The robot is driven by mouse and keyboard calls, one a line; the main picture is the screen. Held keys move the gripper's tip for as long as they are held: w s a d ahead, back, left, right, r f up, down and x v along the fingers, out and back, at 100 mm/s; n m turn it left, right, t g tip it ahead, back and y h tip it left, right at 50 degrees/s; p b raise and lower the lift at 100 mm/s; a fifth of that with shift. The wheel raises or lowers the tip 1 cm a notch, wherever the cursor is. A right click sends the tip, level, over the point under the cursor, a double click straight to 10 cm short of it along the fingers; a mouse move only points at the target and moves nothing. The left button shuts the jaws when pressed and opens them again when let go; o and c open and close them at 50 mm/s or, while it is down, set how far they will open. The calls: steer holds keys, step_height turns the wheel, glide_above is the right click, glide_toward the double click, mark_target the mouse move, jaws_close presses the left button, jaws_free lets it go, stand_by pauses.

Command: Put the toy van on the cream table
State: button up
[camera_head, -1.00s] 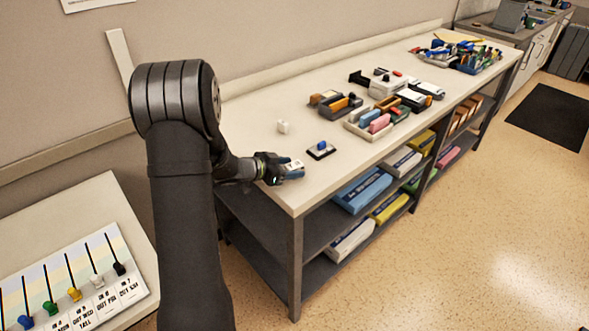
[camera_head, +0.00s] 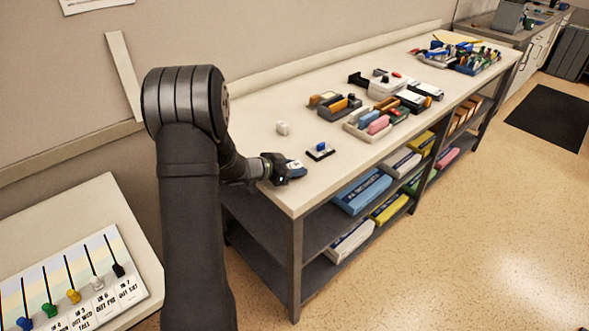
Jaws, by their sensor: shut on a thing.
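My gripper (camera_head: 287,169) is shut on a small toy van (camera_head: 297,168) with white and dark blue parts, at the near left end of the long cream table (camera_head: 262,107). The fingers hide part of the van. The van is over or on the tabletop near its front left corner; I cannot tell if it touches the top.
Trays and several small items fill the table's middle and far end. A lever panel (camera_head: 75,285) lies on a pale surface at lower left.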

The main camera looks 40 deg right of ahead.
steer(key=r, duration=0.4)
steer(key=shift+s+d+r, duration=0.1)
steer(key=shift+s+r, duration=0.1)
steer(key=shift+s, duration=0.15)
steer(key=s+d+r, duration=0.1)
steer(key=s+r, duration=0.5)
steer(key=s, duration=0.4)
steer(key=shift+s+d+r, duration=0.15)
steer(key=shift+s+d, duration=0.1)
steer(key=shift+s, duration=0.15)
steer(key=shift+w, duration=0.1)
steer(key=n+t, duration=0.4)
glide_toward(297, 166)
step_height(297, 166, up, 5)
steer(key=w+d, duration=0.2)
steer(key=w+a+f+n+t+y, duration=0.2)
steer(key=w+a+n+t, duration=0.25)
steer(key=w+a, duration=0.75)
steer(key=w+a+f+n+t+y, duration=0.1)
steer(key=a+n+t+y, duration=0.1)
steer(key=a, duration=0.8)
steer(key=w+a+f+n+t+y, duration=0.1)
steer(key=w+a+n+t+y, duration=0.1)
steer(key=a, duration=0.9)
steer(key=w+a+f+n+t+y, duration=0.1)
steer(key=w+a+n+t+y, duration=0.1)
steer(key=a, duration=0.8)
steer(key=shift+w+a+f+n+y, duration=0.2)
steer(key=shift+a+f+n+y, duration=0.15)
steer(key=shift+n+y, duration=0.4)
